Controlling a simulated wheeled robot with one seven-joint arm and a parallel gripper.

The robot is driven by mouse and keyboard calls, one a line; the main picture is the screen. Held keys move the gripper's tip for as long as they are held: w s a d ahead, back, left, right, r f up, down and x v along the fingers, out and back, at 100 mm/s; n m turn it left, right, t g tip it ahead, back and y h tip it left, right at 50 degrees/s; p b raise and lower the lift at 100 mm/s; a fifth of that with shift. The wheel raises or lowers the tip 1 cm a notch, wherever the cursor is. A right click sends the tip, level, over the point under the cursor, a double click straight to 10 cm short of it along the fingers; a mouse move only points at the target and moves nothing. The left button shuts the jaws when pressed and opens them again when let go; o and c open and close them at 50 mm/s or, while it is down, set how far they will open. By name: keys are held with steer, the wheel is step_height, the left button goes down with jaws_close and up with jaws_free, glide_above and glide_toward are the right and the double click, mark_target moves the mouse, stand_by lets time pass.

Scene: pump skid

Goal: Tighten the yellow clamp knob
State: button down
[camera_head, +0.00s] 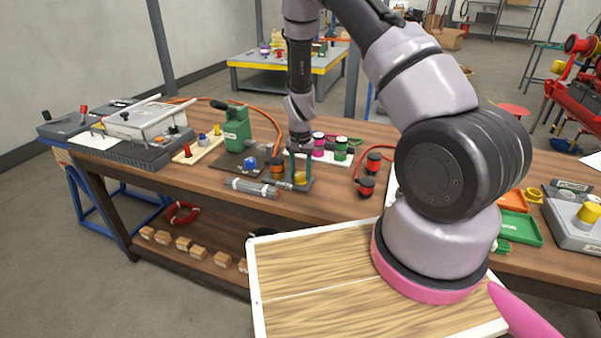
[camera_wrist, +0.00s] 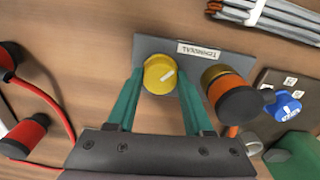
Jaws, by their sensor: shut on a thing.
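The yellow clamp knob (camera_wrist: 160,74) is round with a pale stripe on its top. It stands on a dark grey plate (camera_wrist: 143,47) with a small white label. My gripper (camera_wrist: 160,86) points down at it with two teal fingers, one on each side of the knob, shut on it. In the head view the yellow knob (camera_head: 299,178) shows low between the fingers of my gripper (camera_head: 301,172), partly hidden by them. An orange and black knob (camera_wrist: 231,94) stands beside it on the same plate, close to one finger.
A bundle of grey rods (camera_head: 252,188) lies in front of the plate. A blue knob (camera_head: 250,163) and a green block (camera_head: 236,130) stand to the left. Red and black connectors (camera_head: 367,186) with a red cable lie to the right. Bare wood (camera_head: 325,205) shows at the front.

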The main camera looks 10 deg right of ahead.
mark_target(301, 174)
steer(key=shift+m, duration=0.6)
steer(key=shift+c, duration=1.4)
jaws_free()
step_height(301, 174, up, 11)
